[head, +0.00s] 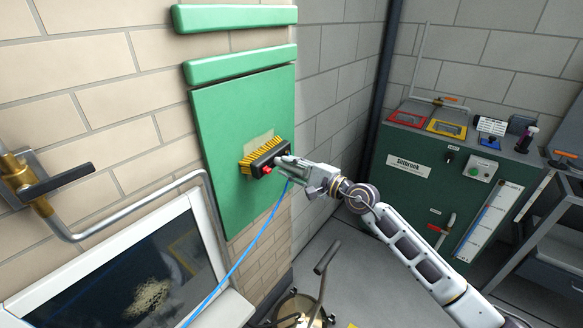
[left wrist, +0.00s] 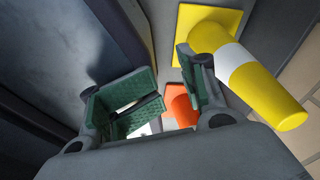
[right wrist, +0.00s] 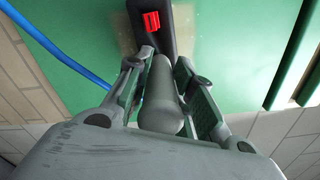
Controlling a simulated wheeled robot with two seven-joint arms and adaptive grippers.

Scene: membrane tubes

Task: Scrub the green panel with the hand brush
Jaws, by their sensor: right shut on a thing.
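The green panel (head: 235,118) is mounted on the tiled wall, with a pale beige patch around its middle. The hand brush (head: 268,157) has a black body, yellow bristles and a red part. Its bristle side faces the panel over the patch and appears to touch it. My right gripper (head: 289,164) is shut on the brush's grey handle (right wrist: 160,95), which lies between the fingers in the right wrist view. My left gripper (left wrist: 160,95) shows only in the left wrist view, with its green-padded fingers apart and nothing between them.
A blue hose (head: 250,245) hangs in front of the panel. A bent metal pipe (head: 140,215) and a white-framed basin (head: 205,245) are at left. A green cabinet (head: 408,160) stands at right. Yellow (left wrist: 265,80) and orange (left wrist: 180,106) objects are near my left gripper.

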